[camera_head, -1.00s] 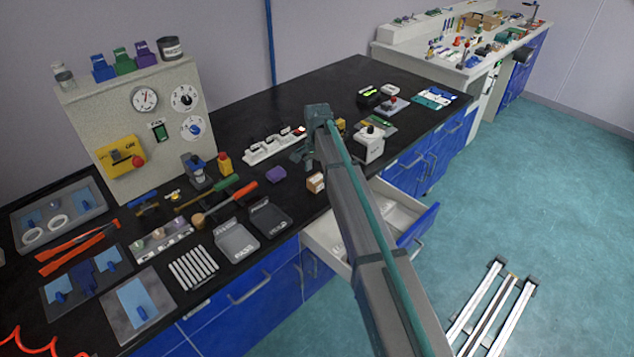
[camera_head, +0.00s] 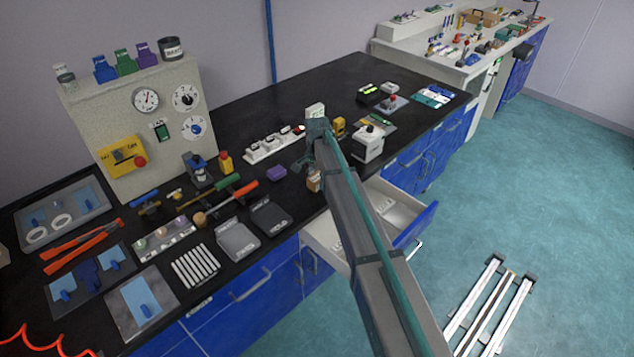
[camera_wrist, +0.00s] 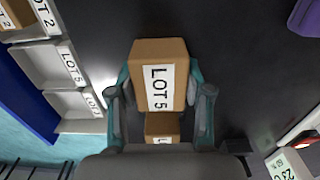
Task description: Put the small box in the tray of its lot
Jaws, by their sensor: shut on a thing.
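The small brown box (camera_wrist: 160,75) carries a white label reading LOT 5. In the wrist view it stands between the two fingers of my gripper (camera_wrist: 161,95), which is shut on it. In the head view my gripper (camera_head: 312,165) is over the bench's front edge, beside the open drawer, largely hidden by my arm.
A second brown box (camera_wrist: 162,126) sits just below the held one in the wrist view, its label mostly hidden. The open drawer (camera_head: 325,240) juts from the bench. A purple block (camera_head: 277,173) and dark scale-like tray (camera_head: 270,214) lie nearby on the black top.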

